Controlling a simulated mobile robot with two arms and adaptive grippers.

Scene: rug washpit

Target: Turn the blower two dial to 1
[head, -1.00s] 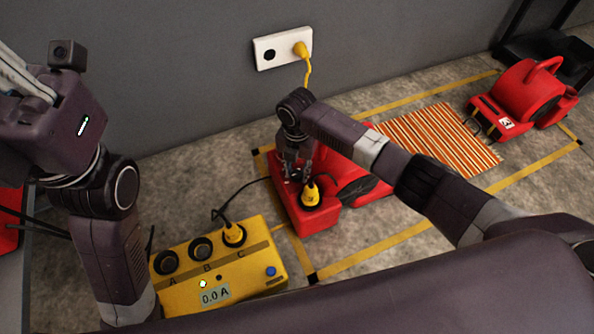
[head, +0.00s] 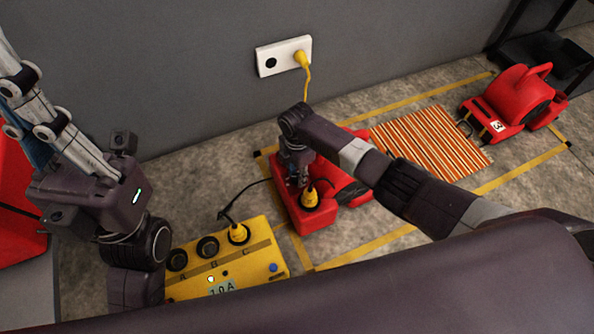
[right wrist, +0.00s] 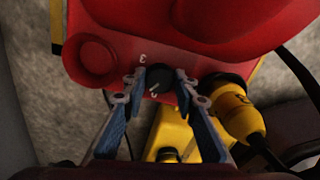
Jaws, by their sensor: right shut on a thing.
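The red blower (head: 327,208) in the middle of the head view has a yellow plug (head: 310,197) in its top. Its own number is not readable. In the right wrist view its small black dial (right wrist: 159,77) sits on the red housing, with white marks beside it, one like a 3. My right gripper (right wrist: 162,86) is shut on the dial, a fingertip on each side. In the head view my right gripper (head: 297,182) points down at the blower and hides the dial. My left gripper (head: 32,105) is raised at the left edge, its fingertips unclear.
A yellow power box (head: 245,274) with sockets A, B, C has a plug in C and a lit display. Another red blower (head: 512,100), labelled 3, stands back right past a striped rug (head: 435,147). A wall outlet (head: 283,53) holds a yellow plug. Yellow tape marks the floor.

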